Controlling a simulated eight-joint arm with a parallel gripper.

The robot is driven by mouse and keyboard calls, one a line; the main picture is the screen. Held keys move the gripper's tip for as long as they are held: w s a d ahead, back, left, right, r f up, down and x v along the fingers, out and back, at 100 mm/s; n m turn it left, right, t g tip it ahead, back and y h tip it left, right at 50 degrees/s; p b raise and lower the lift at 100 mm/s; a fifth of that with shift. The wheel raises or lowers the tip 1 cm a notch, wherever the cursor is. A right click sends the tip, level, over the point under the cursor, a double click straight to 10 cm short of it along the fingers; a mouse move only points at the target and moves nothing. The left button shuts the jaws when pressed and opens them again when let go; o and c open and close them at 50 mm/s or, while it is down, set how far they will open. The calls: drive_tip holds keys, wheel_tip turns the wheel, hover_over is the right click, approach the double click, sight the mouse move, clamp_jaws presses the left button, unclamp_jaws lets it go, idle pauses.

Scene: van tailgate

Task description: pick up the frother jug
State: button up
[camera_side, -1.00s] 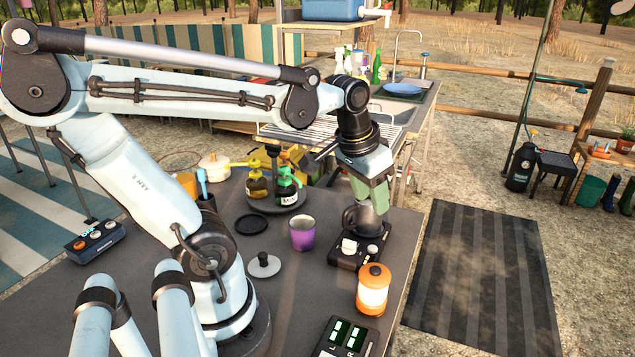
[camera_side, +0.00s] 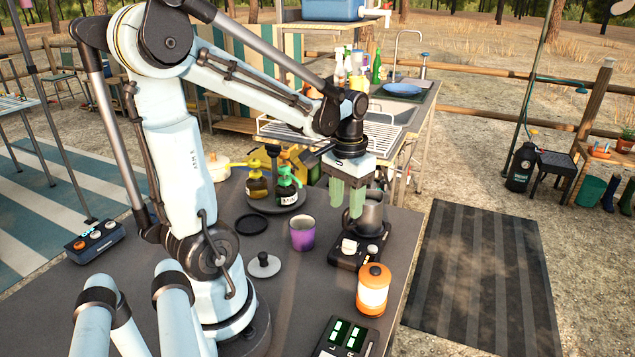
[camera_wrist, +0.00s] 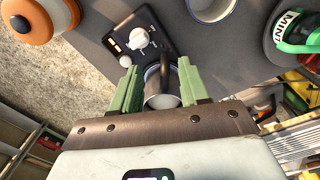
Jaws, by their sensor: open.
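The frother jug (camera_side: 371,213) is a dark grey metal jug standing on a small black base unit (camera_side: 345,258) with white knobs, near the table's right edge. In the wrist view the jug (camera_wrist: 160,100) shows its open top and dark handle between my fingers. My gripper (camera_side: 347,204) has two green fingers pointing down. It is open and empty, beside the jug's upper left in the side view. In the wrist view my gripper (camera_wrist: 158,90) has one finger on each side of the jug's handle. I cannot tell whether either finger touches the jug.
An orange lantern (camera_side: 373,289) stands in front of the base unit. A purple cup (camera_side: 302,233) and a round tray (camera_side: 277,200) with pump bottles are to the left. A wire rack (camera_side: 325,135) is behind.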

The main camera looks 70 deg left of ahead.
sight(346, 210)
drive_tip(key=shift+w+a+f, duration=0.1)
drive_tip(key=shift+a+f, duration=0.05)
drive_tip(key=shift+f, duration=0.9)
drive_tip(key=shift+w+a+f, duration=0.1)
drive_tip(key=shift+a+f, duration=0.05)
drive_tip(key=shift+f, duration=1.7)
clamp_jaws()
